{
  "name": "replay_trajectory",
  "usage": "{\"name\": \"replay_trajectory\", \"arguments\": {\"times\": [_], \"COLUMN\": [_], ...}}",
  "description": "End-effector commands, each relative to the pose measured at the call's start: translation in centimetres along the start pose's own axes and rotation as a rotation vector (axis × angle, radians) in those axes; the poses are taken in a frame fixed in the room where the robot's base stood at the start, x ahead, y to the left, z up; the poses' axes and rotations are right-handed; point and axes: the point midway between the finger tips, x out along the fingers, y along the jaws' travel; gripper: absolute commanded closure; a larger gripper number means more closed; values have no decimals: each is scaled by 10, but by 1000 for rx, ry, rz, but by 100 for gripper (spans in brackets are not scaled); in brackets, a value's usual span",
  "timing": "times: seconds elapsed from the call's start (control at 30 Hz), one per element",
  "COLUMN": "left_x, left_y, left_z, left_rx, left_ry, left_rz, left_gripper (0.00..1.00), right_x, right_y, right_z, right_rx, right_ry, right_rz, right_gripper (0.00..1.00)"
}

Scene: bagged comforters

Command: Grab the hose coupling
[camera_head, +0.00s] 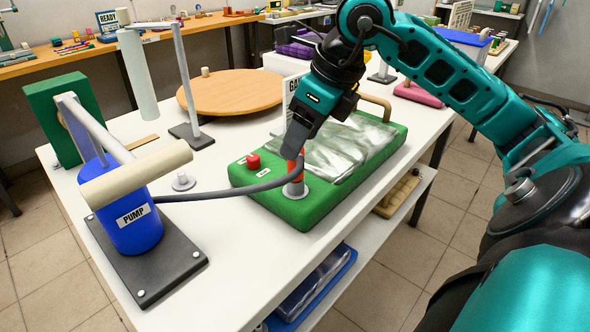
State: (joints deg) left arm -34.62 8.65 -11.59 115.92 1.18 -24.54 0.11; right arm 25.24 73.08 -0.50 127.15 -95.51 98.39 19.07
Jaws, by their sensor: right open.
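The hose coupling (297,172) is an orange-red piece with a grey band. It stands upright over a pale round flange (295,190) at the near side of the green base (310,211). A dark hose (222,195) runs from it to the blue pump (133,222). My right gripper (291,148) points down at the coupling from above, with its fingers at or just behind the coupling's top. It is open; I cannot tell whether the fingers touch the coupling. My left gripper is not in view.
A clear bagged item (345,148) lies on the green base, beside a red button (254,161). A cream roller (135,172) sits above the pump. A round wooden board (232,92) is behind. The white table (225,240) is bare at the front.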

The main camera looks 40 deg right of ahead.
Motion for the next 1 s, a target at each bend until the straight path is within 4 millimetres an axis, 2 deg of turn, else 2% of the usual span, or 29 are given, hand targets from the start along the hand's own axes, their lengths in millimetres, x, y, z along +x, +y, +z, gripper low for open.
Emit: {"name": "replay_trajectory", "arguments": {"times": [0.17,0.43,0.57,0.77,1.0], "left_x": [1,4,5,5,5], "left_y": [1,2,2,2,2], "left_z": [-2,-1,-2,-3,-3], "left_rx": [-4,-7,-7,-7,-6], "left_ry": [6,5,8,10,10], "left_rz": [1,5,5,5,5], "left_gripper": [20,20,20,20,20], "right_x": [14,51,58,58,58], "right_y": [-1,-5,-5,-5,-5], "right_z": [-3,-8,-7,-7,-7], "right_rx": [2,2,0,0,0], "right_ry": [3,2,1,1,1], "right_rz": [2,3,2,1,1], "right_gripper": [40,40,40,40,63]}}
